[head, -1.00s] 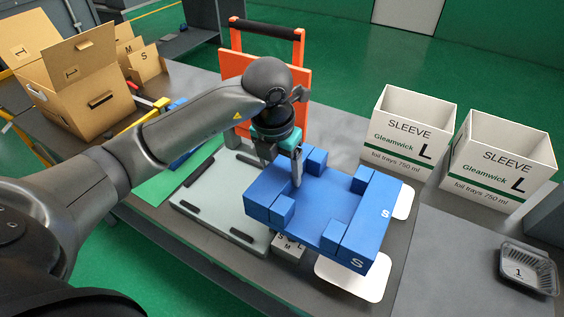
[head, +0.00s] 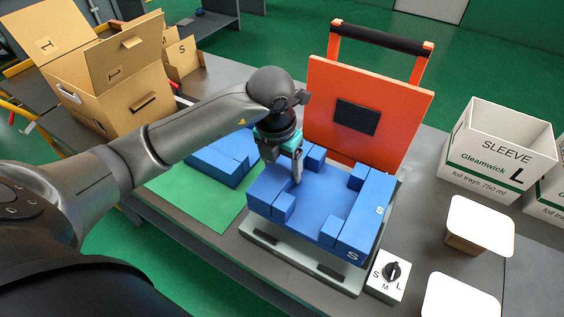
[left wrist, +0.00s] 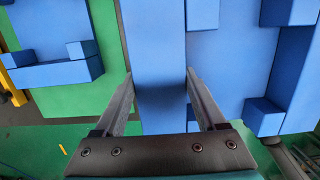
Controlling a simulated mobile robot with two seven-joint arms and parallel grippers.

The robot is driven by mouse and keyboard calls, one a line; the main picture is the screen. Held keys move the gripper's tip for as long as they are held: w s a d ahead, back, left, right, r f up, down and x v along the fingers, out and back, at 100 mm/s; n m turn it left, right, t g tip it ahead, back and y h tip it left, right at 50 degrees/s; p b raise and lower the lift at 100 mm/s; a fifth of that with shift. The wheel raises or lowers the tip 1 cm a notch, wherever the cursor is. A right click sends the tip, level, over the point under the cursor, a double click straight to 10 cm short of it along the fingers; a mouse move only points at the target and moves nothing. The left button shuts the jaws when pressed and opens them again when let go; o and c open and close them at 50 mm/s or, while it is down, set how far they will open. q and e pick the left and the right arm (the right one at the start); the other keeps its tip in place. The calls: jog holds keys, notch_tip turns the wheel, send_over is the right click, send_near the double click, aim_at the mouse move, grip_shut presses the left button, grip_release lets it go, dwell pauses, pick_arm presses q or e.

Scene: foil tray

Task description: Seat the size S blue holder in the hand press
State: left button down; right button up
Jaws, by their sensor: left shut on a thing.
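The size S blue holder (head: 322,204), a block with raised walls and an S on its near right corner, is over the pale bed (head: 341,272) of the hand press. Black strips show on the bed along the holder's near side. I cannot tell if the holder touches the bed. The press's orange plate (head: 395,92) with a black pad stands raised behind. My left gripper (head: 283,170) is shut on the holder's left wall; in the left wrist view, the fingers (left wrist: 160,92) straddle that blue wall. My right gripper is not in view.
A dial box (head: 388,276) marked S, M, L stands right of the bed. Another blue holder (head: 222,152) lies on a green mat (head: 190,196) to the left. White-topped blocks (head: 480,224) and a white sleeve box (head: 497,146) stand right. Cardboard boxes (head: 118,86) are back left.

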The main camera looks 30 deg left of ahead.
pick_arm(q)
jog(key=shift+d+f+b, duration=0.15)
jog(key=shift+f+b, duration=0.45)
jog(key=shift+f, duration=0.1)
jog(key=shift+f+b, duration=2.05)
jog(key=shift+f, duration=0.5)
jog(key=shift+c, duration=1.8)
grip_release()
jog(key=o, duration=0.4)
jog(key=shift+c, duration=0.2)
jog(key=shift+f, duration=0.1)
jog(key=r, duration=0.5)
jog(key=s+r+p, duration=0.1)
jog(key=r, duration=0.4)
jog(key=s+r+p, duration=0.1)
jog(key=r, duration=0.4)
jog(key=shift+s+r, duration=0.15)
